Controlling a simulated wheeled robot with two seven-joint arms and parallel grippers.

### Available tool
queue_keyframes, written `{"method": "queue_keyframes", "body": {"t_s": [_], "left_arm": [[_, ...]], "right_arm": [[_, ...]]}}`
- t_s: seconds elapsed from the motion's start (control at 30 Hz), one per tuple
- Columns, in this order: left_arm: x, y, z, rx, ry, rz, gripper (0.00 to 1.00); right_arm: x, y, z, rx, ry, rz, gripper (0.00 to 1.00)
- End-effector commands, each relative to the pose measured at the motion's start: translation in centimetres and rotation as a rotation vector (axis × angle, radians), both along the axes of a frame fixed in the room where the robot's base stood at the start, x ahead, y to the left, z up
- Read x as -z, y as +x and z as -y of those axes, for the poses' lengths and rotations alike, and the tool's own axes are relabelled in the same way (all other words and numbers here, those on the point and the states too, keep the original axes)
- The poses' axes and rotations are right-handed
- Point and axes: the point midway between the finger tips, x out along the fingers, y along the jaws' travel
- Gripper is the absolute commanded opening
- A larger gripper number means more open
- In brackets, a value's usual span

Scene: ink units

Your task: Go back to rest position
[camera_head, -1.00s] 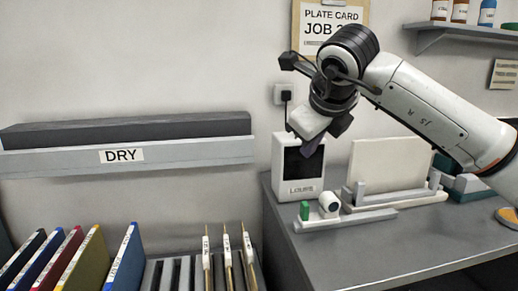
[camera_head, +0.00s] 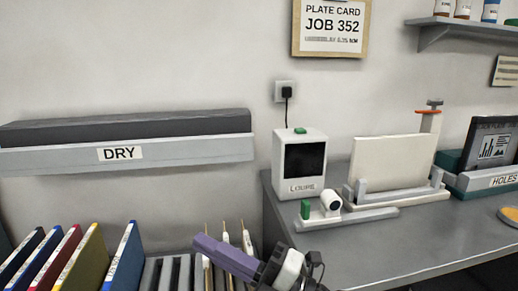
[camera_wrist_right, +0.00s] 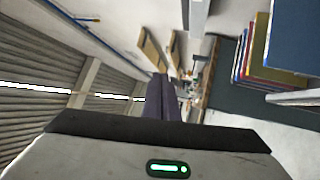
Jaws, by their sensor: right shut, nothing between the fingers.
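My right gripper (camera_head: 226,256) is low in the head view, in front of the rack of slim brushes. Its purple fingers are shut together and point up and left, with nothing between them. Part of my right wrist shows at the bottom edge; the rest of that arm is out of view. The shut fingers also show in the right wrist view (camera_wrist_right: 162,100). My left gripper is not in view.
A rack (camera_head: 172,272) with several brushes and colored boards stands at lower left. A DRY shelf (camera_head: 200,150) is on the wall.

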Motion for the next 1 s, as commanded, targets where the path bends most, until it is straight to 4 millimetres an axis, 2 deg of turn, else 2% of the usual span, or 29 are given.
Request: {"method": "queue_keyframes", "body": {"t_s": [0.03, 0.07, 0.13, 0.27, 0.3, 0.37, 0.4, 0.47, 0.5, 0.6, 0.7, 0.8, 0.87, 1.0], "left_arm": [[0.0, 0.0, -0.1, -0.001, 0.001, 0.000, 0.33], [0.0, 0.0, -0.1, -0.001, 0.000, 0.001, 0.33], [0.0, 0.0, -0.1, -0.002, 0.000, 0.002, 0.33], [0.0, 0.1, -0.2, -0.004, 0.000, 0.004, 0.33], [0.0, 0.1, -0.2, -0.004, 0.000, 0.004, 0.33], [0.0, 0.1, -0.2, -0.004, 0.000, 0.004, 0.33], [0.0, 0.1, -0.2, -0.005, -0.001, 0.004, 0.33], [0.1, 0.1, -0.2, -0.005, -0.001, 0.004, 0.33], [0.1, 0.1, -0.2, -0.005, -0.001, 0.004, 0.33], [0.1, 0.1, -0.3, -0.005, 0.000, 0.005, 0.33], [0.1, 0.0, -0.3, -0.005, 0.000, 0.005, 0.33], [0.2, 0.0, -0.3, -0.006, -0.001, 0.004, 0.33], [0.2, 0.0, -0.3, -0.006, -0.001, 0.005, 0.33], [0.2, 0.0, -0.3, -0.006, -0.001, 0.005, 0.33]], "right_arm": [[2.0, 0.6, 1.9, 0.072, 0.098, -0.144, 0.00], [3.1, 1.1, 3.2, 0.118, 0.153, -0.225, 0.00], [6.6, 1.9, 6.4, 0.230, 0.267, -0.420, 0.00], [14.7, 1.5, 12.2, 0.433, 0.429, -0.765, 0.00], [17.3, 0.8, 13.8, 0.489, 0.464, -0.860, 0.00], [21.1, -0.6, 15.9, 0.570, 0.510, -0.999, 0.00], [23.6, -1.8, 17.2, 0.622, 0.538, -1.088, 0.00], [27.2, -4.0, 19.0, 0.698, 0.572, -1.220, 0.00], [29.5, -5.7, 20.1, 0.746, 0.592, -1.304, 0.00], [34.5, -10.5, 22.3, 0.854, 0.631, -1.501, 0.00], [38.0, -14.9, 23.7, 0.939, 0.655, -1.660, 0.00], [40.2, -18.4, 24.5, 0.996, 0.669, -1.771, 0.00], [40.9, -19.7, 24.8, 1.018, 0.675, -1.813, 0.00], [40.9, -19.7, 24.8, 1.018, 0.675, -1.813, 0.00]]}}
